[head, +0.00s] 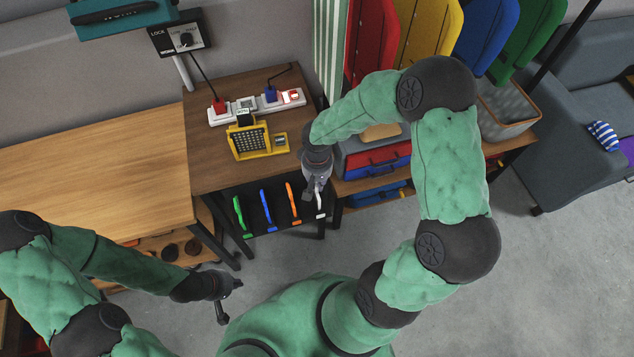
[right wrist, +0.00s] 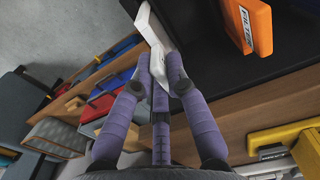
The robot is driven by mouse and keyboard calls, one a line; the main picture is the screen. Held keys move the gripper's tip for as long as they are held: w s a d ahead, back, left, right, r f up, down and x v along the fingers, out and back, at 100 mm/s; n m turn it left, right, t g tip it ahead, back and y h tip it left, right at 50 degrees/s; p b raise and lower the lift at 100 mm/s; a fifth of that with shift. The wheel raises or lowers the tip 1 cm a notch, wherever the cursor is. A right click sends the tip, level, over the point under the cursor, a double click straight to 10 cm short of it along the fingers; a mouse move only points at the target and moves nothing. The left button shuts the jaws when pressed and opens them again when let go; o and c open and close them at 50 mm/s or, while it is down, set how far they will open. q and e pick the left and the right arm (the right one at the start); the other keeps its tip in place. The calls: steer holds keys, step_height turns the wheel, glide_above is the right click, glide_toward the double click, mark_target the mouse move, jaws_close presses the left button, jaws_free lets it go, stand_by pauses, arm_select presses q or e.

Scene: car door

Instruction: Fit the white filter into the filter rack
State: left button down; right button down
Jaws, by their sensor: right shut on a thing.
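The white filter (head: 320,204) is at the right end of the row of filters; it also shows in the right wrist view (right wrist: 152,30). My right gripper (head: 317,186) is shut on it, and the fingers hide part of it. The black filter rack (head: 254,221) is under the dark wood table. Green (head: 239,214), blue (head: 266,208) and orange (head: 293,202) filters stand in it. I cannot tell whether the white filter is seated in the rack or just above it. My left gripper (head: 229,298) is open and empty, low over the floor at left.
A yellow perforated box (head: 249,141) and white power strips (head: 257,106) are on the dark wood table (head: 205,165). A red and blue case (head: 376,160) is close to the right of my right gripper. The floor in front is clear.

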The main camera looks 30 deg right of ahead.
steer(key=c, duration=1.7)
jaws_free()
steer(key=shift+f, duration=0.15)
steer(key=o, duration=0.5)
steer(key=shift+c, duration=0.2)
steer(key=shift+r, duration=0.2)
step_height(320, 180, up, 12)
steer(key=p, duration=0.4)
